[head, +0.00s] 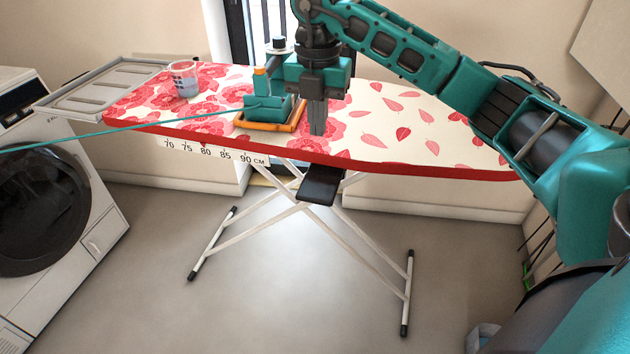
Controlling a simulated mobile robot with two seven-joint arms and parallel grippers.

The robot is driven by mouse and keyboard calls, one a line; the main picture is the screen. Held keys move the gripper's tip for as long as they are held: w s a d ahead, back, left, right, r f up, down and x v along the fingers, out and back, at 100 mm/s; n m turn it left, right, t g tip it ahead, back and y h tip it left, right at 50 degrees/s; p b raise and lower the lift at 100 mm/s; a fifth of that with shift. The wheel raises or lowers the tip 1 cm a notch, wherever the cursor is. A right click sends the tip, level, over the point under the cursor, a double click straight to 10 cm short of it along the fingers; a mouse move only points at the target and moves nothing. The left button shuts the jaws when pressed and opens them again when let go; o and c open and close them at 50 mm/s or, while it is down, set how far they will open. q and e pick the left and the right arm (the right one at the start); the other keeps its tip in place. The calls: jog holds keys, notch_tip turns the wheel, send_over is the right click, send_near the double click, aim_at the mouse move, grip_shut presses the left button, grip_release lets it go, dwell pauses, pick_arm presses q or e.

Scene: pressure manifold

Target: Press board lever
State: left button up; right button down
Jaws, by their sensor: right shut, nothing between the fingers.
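The ironing board (385,125) has a pink-and-white floral cover with a red edge and stands on crossed white legs. A black paddle-like lever (319,188) sticks out under its front edge, near the middle. My right gripper (318,132) comes in from the right, points down and is shut and empty. In the picture its fingertips are over the board's front part, above the lever and apart from it. I cannot tell how far its tips are from the cover. My left gripper is not in view.
A teal iron (265,107) sits on an orange-rimmed rest (246,122) left of my gripper, its cord running left. A clear measuring cup (185,80) stands farther left. A washing machine (95,200) is at left. The floor in front is clear.

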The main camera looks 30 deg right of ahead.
jog(key=shift+f, duration=0.1)
jog(key=b, duration=0.3)
send_near(317, 192)
notch_tip(317, 192, down, 7)
jog(key=shift+r, duration=0.1)
dwell(0.4)
